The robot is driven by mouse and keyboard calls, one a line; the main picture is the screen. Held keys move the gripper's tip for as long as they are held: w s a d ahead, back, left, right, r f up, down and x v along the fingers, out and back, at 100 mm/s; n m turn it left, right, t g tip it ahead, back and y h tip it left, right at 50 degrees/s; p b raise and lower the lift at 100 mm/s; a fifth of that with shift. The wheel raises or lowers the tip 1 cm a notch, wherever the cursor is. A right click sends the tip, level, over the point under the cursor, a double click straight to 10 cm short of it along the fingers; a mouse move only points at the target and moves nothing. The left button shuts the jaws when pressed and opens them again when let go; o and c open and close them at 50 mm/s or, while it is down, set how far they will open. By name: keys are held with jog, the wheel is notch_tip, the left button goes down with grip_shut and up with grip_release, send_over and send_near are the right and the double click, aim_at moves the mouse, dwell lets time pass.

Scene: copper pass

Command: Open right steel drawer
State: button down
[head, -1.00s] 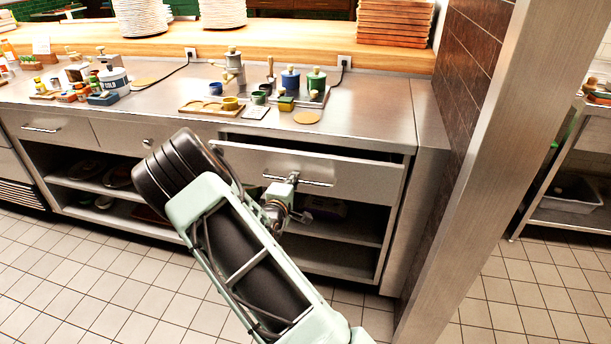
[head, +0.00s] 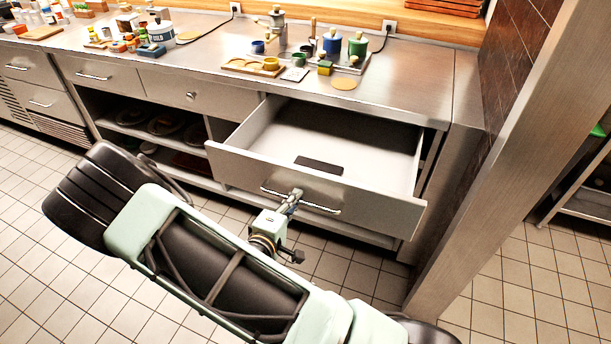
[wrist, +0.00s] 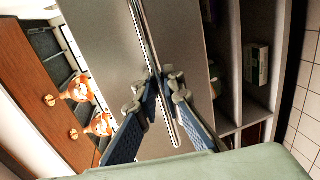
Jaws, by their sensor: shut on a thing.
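The right steel drawer (head: 240,166) stands well out from the counter in the head view, its inside showing. A flat dark item (head: 319,166) lies in it. The drawer's bar handle (head: 325,207) runs across the front, and it also shows in the wrist view (wrist: 144,25). My gripper (head: 294,197) is shut on the handle near its middle. In the wrist view my gripper's two fingers (wrist: 160,86) close on either side of the bar.
The steel counter top (head: 410,87) holds jars, a wooden tray (head: 252,67) and a moka pot (head: 277,22). A steel post (head: 500,170) stands close on the right. Open shelves (head: 180,159) lie to the left below. Tiled floor (head: 50,250) is clear in front.

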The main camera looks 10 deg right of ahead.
jog(key=f+p+v, duration=0.1)
jog(key=v, duration=0.7)
jog(key=shift+s+a+f, duration=0.25)
jog(key=shift+s+f, duration=0.05)
jog(key=shift+s, duration=0.1)
jog(key=c, duration=2.3)
grip_release()
jog(key=shift+a, duration=0.1)
jog(key=v, duration=1.2)
